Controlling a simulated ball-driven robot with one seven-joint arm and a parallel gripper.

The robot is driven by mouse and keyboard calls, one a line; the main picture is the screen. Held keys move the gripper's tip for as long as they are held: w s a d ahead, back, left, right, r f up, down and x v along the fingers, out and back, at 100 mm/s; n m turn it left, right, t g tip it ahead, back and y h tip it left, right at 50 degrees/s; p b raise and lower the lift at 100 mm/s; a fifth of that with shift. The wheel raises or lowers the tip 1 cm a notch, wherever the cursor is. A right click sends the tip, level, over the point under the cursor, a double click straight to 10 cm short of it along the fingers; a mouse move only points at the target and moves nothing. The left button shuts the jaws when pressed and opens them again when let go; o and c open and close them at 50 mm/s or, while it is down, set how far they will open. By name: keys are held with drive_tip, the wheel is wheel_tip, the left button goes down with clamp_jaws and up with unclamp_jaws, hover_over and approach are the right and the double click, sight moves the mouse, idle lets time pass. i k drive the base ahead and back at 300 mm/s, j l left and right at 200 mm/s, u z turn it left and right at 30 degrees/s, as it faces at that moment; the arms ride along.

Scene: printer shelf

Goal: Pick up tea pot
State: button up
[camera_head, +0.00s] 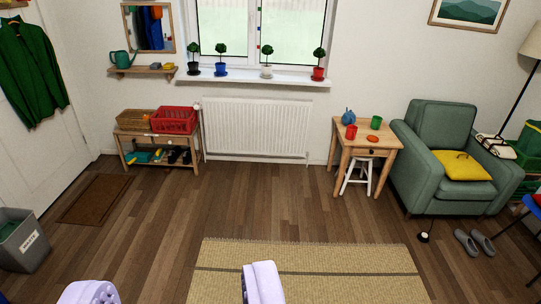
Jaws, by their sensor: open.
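A small blue tea pot (348,117) stands at the back left of a wooden side table (362,144), across the room. A red cup (351,131) stands in front of it, close by. A green cup (376,122) is to its right. A flat orange-red dish (372,139) lies near the table's front. My gripper (175,288) shows as two pale lilac fingers at the bottom edge. They are wide apart with nothing between them, far from the table.
A straw rug (310,258) lies on open wooden floor ahead. A white stool (357,176) is under the table. A green armchair (420,177) stands close to its right, and a radiator (258,128) is to its left. Slippers (466,242) lie at right.

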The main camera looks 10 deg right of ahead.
sight(349, 117)
drive_tip(key=i+l+z, duration=0.35)
drive_tip(key=i, duration=0.6)
drive_tip(key=i+z, duration=0.35)
drive_tip(key=i, duration=3.45)
drive_tip(key=i+z, duration=0.2)
drive_tip(key=i, duration=0.55)
drive_tip(key=i+j+z, duration=0.15)
drive_tip(key=i, duration=0.6)
drive_tip(key=i+j, duration=0.05)
